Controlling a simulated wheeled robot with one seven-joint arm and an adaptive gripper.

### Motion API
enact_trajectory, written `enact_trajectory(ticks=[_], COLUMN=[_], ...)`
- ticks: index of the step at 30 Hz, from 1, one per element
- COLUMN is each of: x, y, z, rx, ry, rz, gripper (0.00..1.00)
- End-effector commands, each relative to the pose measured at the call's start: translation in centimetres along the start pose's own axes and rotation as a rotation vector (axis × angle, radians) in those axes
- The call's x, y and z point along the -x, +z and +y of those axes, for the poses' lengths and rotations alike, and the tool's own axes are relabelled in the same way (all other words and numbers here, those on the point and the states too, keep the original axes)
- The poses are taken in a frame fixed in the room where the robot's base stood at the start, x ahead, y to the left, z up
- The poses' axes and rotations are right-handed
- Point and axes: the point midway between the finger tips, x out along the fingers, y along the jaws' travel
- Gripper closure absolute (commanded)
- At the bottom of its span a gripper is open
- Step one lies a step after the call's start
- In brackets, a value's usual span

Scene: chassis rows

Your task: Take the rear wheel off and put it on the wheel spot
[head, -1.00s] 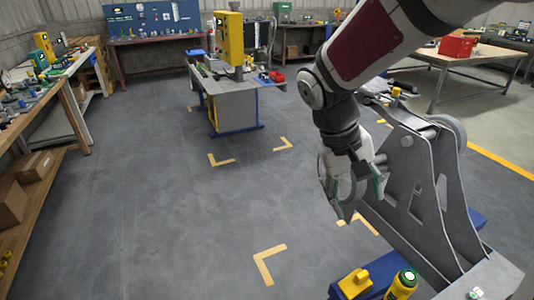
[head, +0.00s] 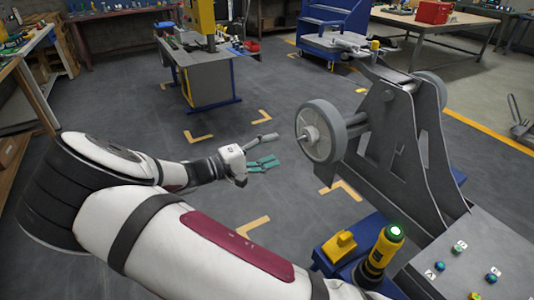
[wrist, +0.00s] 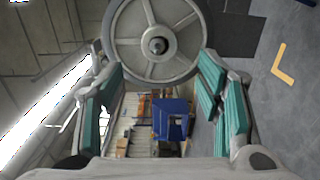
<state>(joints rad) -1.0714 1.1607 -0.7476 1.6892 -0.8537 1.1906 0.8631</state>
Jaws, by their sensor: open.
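A grey spoked wheel (head: 321,131) is mounted on the left side of the grey chassis stand (head: 428,150). Its hub faces my gripper and also shows in the wrist view (wrist: 157,40). A second wheel (head: 430,90) is partly hidden behind the stand; I cannot tell which is called rear. My gripper (head: 276,149) is open and empty, with green-padded fingers, just left of the near wheel. In the wrist view its fingers (wrist: 161,72) are spread, with the wheel beyond them. I cannot tell which place is the wheel spot.
Yellow corner marks (head: 253,227) lie on open grey floor. A blue block with a yellow part (head: 340,245) and a yellow tool with a green-lit top (head: 384,252) stand near the stand's base. A workbench (head: 207,80) stands behind.

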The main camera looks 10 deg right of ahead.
Motion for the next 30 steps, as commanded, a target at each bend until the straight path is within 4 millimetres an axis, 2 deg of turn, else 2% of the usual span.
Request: enact_trajectory(ticks=[4,8,30], x=[0.2,-0.7,-8.7], y=[-0.5,-0.5,-0.5], z=[-0.2,-0.1,0.0], rx=[-0.003,-0.003,-0.001], ry=[0.025,0.026,0.023], rz=[0.019,0.017,0.015], gripper=[0.40,0.40,0.40])
